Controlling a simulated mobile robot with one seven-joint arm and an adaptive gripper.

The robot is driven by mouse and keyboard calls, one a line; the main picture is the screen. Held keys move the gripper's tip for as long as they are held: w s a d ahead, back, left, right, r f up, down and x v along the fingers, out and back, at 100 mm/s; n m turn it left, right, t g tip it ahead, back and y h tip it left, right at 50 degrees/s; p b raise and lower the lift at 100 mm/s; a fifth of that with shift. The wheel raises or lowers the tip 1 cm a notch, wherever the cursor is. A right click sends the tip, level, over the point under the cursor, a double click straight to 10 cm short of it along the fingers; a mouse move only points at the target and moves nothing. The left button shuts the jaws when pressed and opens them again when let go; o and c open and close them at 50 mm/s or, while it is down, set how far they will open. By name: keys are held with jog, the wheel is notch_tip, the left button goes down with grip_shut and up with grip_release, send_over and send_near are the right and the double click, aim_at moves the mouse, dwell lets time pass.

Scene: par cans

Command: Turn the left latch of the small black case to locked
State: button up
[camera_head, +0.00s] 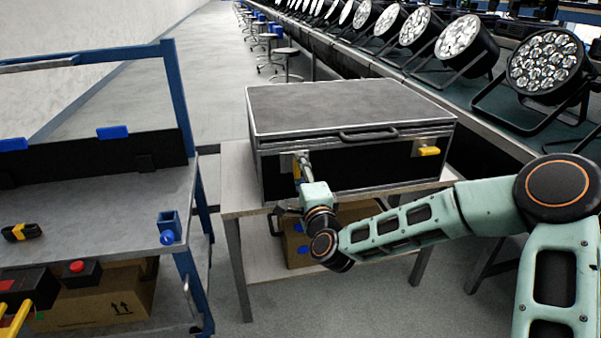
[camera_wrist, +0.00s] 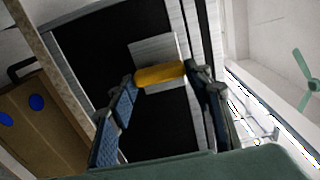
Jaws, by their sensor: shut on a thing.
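The small black case (camera_head: 350,168) stands shut on a table, its front towards me. Its left latch (camera_wrist: 160,75) has a yellow handle on a pale metal plate. The handle lies nearly across the line of the lid seam, so it looks close to upright on the case. My gripper (camera_head: 300,172) is at this latch and hides most of it in the head view. In the wrist view my two dark fingers are at the two ends of the handle, shut on it. The right latch (camera_head: 429,151) has its yellow handle roughly level.
The case's carry handle (camera_head: 368,134) is between the latches. The table (camera_head: 235,190) has a cardboard box (camera_head: 295,243) on its lower shelf. A blue-framed cart (camera_head: 120,210) stands at the left. Par cans (camera_head: 545,62) line a bench behind.

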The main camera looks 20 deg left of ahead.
jog(key=o, duration=1.2)
jog(key=shift+c, duration=0.2)
jog(key=v, duration=1.2)
